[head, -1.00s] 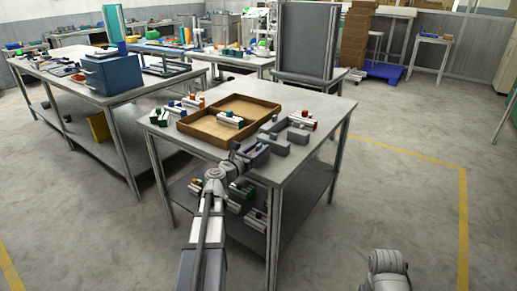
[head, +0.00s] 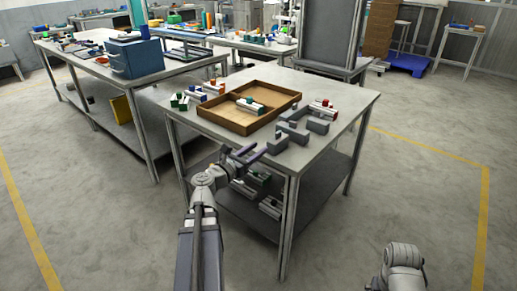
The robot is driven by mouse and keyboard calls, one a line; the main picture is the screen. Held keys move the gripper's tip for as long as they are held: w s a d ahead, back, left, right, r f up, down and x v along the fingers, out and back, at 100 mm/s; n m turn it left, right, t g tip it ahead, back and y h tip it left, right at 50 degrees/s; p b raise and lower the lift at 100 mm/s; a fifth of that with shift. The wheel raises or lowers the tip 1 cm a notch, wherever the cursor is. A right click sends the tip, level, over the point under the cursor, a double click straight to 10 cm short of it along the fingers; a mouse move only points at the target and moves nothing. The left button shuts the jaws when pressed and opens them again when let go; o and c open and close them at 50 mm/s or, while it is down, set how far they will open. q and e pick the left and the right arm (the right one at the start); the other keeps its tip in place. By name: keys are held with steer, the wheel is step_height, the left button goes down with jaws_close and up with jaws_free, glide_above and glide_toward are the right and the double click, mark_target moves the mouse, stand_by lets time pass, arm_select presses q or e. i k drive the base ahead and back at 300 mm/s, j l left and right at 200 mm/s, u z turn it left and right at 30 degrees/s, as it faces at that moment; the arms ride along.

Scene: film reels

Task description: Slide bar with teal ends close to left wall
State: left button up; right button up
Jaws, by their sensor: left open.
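A pale bar with small greenish, teal-looking ends (head: 250,105) lies inside a shallow brown wooden tray (head: 205,115) on the grey table. The bar is small in the head view, so its exact end colour is hard to tell. It lies near the tray's middle, apart from the left wall. My left gripper (head: 250,155) is open and empty at the table's front edge, in front of the tray and clear of the bar. My right gripper is out of the picture; only part of my right arm shows at the bottom right.
Bars with green, blue, orange and red parts stand left of the tray (head: 196,95) and right of it (head: 323,107). Grey blocks (head: 295,130) stand at the table's front right. More parts lie on the lower shelf (head: 225,195). A blue box (head: 135,58) sits on another table.

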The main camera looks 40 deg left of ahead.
mark_target(247, 105)
steer(key=u, duration=1.3)
